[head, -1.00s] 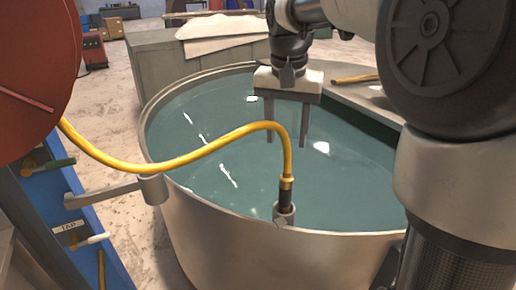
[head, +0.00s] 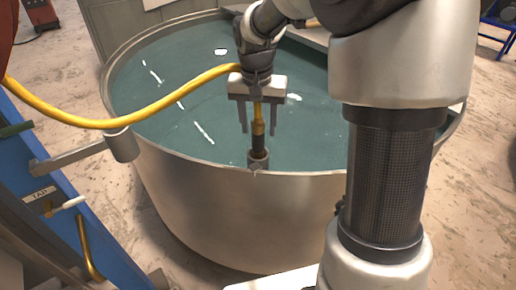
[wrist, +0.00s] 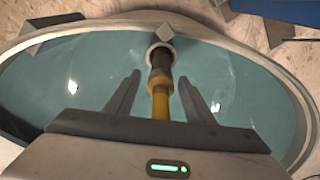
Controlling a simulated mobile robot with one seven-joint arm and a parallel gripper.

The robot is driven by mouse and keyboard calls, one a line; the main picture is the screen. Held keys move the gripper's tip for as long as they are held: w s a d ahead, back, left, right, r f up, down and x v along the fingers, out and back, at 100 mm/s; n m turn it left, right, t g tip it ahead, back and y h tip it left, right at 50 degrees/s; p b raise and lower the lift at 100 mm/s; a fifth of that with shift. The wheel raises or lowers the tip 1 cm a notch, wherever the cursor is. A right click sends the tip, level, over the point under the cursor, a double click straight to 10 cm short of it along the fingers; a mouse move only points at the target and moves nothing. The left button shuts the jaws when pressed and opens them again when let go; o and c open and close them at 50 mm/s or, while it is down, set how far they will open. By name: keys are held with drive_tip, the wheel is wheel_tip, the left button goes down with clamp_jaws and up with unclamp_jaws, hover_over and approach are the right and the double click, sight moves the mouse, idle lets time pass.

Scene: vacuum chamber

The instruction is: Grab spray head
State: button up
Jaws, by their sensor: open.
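The spray head (head: 258,141) is a dark nozzle with a brass-yellow collar on the end of a yellow hose (head: 150,113). It stands upright in a small grey holder (head: 259,160) on the near rim of the round metal tank. My gripper (head: 258,130) points down and is open, with its two fingers on either side of the hose end in the head view. In the wrist view the spray head (wrist: 161,65) lies straight ahead, and the open gripper's fingertips (wrist: 161,78) flank it with gaps on both sides. I see no contact.
The tank (head: 230,205) holds blue-green liquid below its rim. A grey bracket (head: 80,155) juts toward the tank from the left, beside a blue panel (head: 85,225) with a TAP label.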

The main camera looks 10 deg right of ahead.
drive_tip(key=shift+w+f, duration=0.15)
drive_tip(key=shift+f, duration=0.75)
clamp_jaws()
drive_tip(key=shift+r, duration=0.1)
